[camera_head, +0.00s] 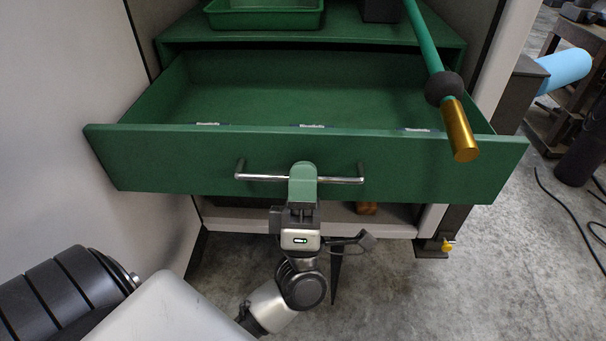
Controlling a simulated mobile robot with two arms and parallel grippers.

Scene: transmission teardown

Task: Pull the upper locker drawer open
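The upper locker drawer (430,165) is green and stands pulled well out of the locker. Its open inside shows as empty. A silver bar handle (258,178) runs across the middle of its front. My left gripper (303,180) comes up from below and is at the middle of this bar, its green fingers closed around it. The fingers hide the bar's centre. My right gripper is not in view.
On the green shelf (390,35) above the drawer sits a green tray (262,18). A green-shafted tool with a brass end (459,130) juts out over the drawer's right side. A grey wall (70,60) flanks the left. Cables (565,215) lie on the floor at right.

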